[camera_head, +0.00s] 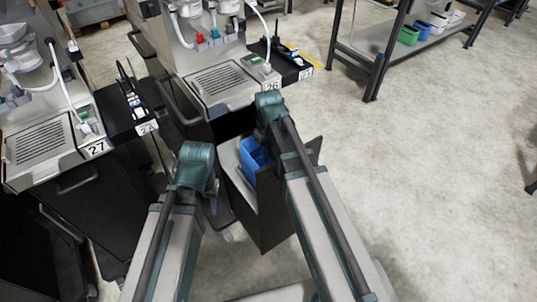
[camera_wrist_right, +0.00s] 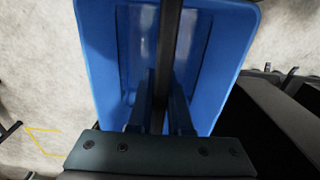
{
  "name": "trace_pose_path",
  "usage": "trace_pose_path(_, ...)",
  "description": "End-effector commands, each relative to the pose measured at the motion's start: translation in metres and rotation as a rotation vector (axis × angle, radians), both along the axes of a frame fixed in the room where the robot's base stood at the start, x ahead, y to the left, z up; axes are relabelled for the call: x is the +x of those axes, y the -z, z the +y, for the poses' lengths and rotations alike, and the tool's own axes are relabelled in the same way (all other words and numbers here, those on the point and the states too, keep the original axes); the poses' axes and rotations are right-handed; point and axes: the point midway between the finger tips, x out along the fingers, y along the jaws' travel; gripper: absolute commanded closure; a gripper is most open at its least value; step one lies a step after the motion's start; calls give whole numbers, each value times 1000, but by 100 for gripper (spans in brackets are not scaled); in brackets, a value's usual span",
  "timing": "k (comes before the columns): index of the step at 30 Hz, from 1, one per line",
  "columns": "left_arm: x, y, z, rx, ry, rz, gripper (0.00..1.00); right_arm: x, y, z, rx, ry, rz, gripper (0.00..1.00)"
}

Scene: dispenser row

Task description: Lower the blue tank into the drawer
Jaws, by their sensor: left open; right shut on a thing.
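The blue tank (camera_head: 255,155) is an open-topped bin, upright within the outline of the pulled-out drawer (camera_head: 262,215) below dispenser 26. I cannot tell how deep it sits or whether it touches the drawer floor. My right gripper (camera_wrist_right: 160,105) is shut on the dark bar (camera_wrist_right: 169,45) that runs across the tank's opening. The tank's blue walls (camera_wrist_right: 100,50) fill the upper part of the right wrist view. In the head view my right arm hides the tank's right side and that gripper. My left gripper (camera_head: 212,204) is open and empty, mostly hidden behind its wrist, left of the drawer.
Dispenser 26 (camera_head: 222,82) stands behind the drawer, with dispenser 27 (camera_head: 40,140) to its left. Black side shelves (camera_head: 130,115) jut out beside them. A rack (camera_head: 400,45) with green, blue and white bins stands at the back right. The floor on the right is clear.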

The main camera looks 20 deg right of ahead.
Motion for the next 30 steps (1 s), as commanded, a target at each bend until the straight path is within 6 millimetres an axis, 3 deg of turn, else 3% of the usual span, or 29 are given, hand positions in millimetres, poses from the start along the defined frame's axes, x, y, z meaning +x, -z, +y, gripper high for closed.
trace_pose_path(6, 0, 7, 0, 0, 0, 0, 53, 0, 6, 0, 0, 0, 0, 100)
trace_pose_path(7, 0, 5, 0, 0, 0, 0, 53, 0, 5, 0, 0, 0, 0, 79)
trace_pose_path(12, 0, 5, 0, 0, 0, 0, 53, 0, 5, 0, 0, 0, 0, 48)
trace_pose_path(23, 0, 4, 0, 0, 0, 0, 53, 0, 4, 0, 0, 0, 0, 48)
trace_pose_path(30, 0, -10, 0, 0, 0, 0, 53, 0, -10, 0, 0, 0, 0, 48)
